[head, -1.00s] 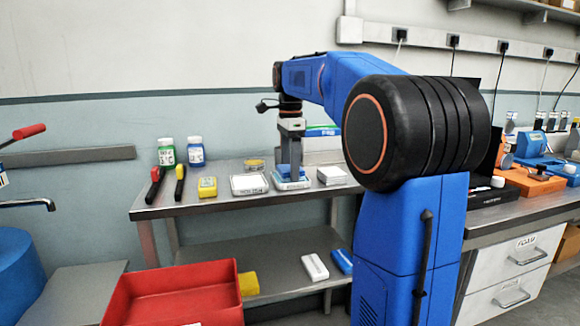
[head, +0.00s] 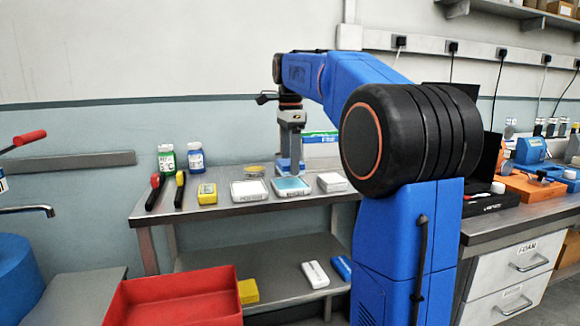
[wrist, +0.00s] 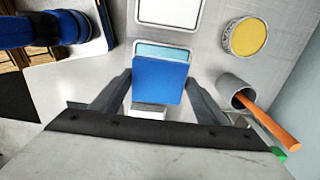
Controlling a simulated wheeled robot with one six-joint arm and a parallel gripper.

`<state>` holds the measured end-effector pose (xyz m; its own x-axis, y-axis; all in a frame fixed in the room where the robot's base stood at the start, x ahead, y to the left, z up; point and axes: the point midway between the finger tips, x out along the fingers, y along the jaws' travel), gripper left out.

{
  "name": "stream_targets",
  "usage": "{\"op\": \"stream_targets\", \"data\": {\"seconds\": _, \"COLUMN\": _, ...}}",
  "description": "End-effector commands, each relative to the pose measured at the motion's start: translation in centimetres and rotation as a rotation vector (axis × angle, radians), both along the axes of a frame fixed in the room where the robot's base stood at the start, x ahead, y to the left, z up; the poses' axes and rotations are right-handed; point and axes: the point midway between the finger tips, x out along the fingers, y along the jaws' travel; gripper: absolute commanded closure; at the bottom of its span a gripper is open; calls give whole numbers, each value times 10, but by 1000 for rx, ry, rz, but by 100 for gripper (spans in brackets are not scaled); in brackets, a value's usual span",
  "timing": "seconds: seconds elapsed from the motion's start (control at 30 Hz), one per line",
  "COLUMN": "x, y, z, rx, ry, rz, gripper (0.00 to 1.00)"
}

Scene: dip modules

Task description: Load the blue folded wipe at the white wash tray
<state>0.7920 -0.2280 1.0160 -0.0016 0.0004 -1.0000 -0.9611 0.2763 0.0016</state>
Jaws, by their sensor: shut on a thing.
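My gripper (head: 290,165) is shut on the blue folded wipe (head: 287,168). In the wrist view the wipe (wrist: 158,82) sits between the two fingers (wrist: 158,80), its broad blue face showing. The white wash tray (head: 292,194), with a light blue inside, lies on the steel bench just in front of the wipe in the head view. In the wrist view the tray (wrist: 188,53) shows partly behind the wipe, which hides much of it. I cannot tell how high the wipe is above the bench.
A white-topped tray (head: 249,190) lies left of the wash tray, and a white block (head: 332,182) right of it. Bottles (head: 196,158) stand at the back left.

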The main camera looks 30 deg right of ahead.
Motion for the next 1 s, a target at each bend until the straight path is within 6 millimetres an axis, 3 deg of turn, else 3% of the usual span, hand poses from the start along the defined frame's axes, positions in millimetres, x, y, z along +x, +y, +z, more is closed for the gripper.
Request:
{"op": "stream_targets", "data": {"seconds": 0.43, "x": 0, "y": 0, "z": 28, "rx": 0, "ry": -1, "rz": 0, "gripper": 50}}
{"op": "stream_targets", "data": {"seconds": 1.0, "x": 0, "y": 0, "z": 30, "rx": 0, "ry": -1, "rz": 0, "gripper": 50}}
